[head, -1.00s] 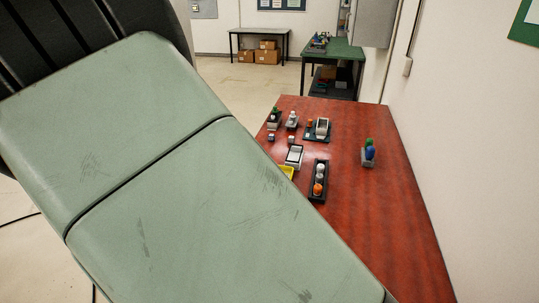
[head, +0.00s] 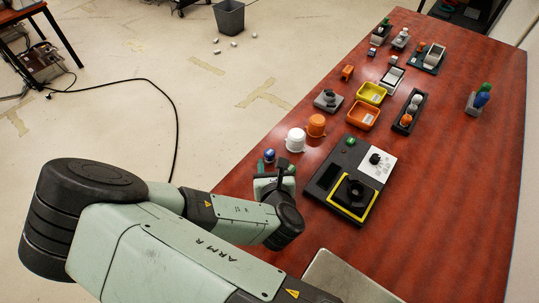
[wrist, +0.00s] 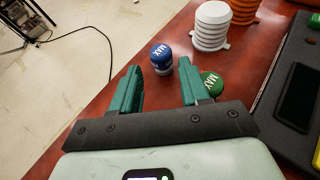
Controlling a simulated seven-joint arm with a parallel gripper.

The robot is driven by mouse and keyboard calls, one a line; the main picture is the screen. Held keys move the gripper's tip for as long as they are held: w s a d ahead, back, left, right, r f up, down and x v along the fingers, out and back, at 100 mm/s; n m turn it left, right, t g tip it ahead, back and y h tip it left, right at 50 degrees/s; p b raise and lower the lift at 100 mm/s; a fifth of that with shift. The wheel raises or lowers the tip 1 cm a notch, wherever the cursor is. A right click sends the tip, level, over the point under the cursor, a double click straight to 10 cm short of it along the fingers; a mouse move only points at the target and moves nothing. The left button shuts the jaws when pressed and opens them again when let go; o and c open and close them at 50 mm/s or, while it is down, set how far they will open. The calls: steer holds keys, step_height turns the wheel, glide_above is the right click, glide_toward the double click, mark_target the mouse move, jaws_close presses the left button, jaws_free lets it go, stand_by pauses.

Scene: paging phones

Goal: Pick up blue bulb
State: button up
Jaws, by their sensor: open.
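A blue bulb (wrist: 161,54) with "MAX" on its top stands on the red-brown table, beyond and between my fingertips in the wrist view. It also shows in the head view (head: 269,155), near the table's left edge. My gripper (wrist: 161,70) is open and empty, with its green fingers spread on either side of the line to the bulb. A green bulb (wrist: 213,82), also marked "MAX", stands close behind the right finger, which hides part of it. In the head view my gripper (head: 278,166) is just beside the blue bulb; its fingertips are hard to make out.
A white ribbed cup (head: 296,140) and an orange one (head: 316,125) stand just beyond the bulb. A dark control panel (head: 347,180) lies to the right. Another blue bulb (head: 482,99) sits in a grey holder at far right. Yellow (head: 371,93) and orange (head: 363,115) trays lie farther back.

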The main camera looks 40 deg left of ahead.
mark_target(270, 156)
steer(key=x, duration=0.5)
steer(key=shift+f, duration=0.1)
